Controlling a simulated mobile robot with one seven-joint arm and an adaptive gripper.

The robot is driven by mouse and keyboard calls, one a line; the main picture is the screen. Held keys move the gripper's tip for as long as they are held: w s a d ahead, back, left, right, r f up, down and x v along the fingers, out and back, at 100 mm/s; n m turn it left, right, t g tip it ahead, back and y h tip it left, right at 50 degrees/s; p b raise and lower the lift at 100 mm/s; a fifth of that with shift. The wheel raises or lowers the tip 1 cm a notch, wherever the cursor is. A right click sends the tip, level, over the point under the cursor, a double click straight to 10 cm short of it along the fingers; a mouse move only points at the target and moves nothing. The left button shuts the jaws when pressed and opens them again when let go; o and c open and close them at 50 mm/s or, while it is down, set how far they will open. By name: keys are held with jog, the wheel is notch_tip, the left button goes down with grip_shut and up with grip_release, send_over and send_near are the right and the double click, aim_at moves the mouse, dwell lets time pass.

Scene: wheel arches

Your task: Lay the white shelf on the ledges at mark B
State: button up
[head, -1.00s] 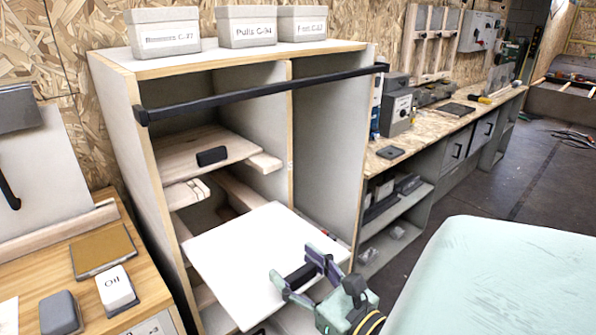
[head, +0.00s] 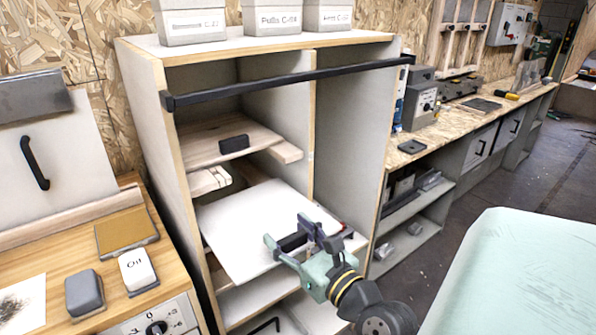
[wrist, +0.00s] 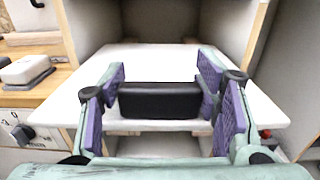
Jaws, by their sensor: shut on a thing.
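The white shelf (head: 262,220) is a flat panel with a black handle on its front edge (wrist: 160,100). My gripper (head: 290,246) is shut on that handle, with a purple-padded finger at each end of it in the wrist view (wrist: 163,88). The shelf lies roughly level, its far part inside the left bay of the cabinet and its near edge toward me. Short pale wooden ledges (head: 208,181) show on the bay's side walls above it. Ledges under the shelf are mostly hidden, and I cannot tell whether it touches them. I can read no mark B.
A wooden shelf (head: 215,143) with a black handle sits above in the same bay. A black bar (head: 290,79) crosses the cabinet front. A side bench (head: 75,255) stands left; a pale green surface (head: 520,270) lies right.

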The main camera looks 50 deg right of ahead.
send_near(240, 196)
jog(key=shift+w+d+r, duration=0.25)
jog(key=shift+w+r, duration=0.65)
jog(key=shift+w, duration=0.2)
jog(key=shift+w+d+r, duration=0.2)
jog(key=shift+w+r, duration=0.65)
jog(key=shift+w, duration=0.25)
jog(key=shift+b+x, duration=1.05)
jog(key=shift+x, duration=1.8)
jog(key=shift+f, duration=1.05)
jog(key=o, duration=1.3)
jog(key=shift+o, duration=1.3)
jog(key=shift+f, duration=0.1)
jog(key=shift+f, duration=0.1)
jog(key=shift+s, duration=0.15)
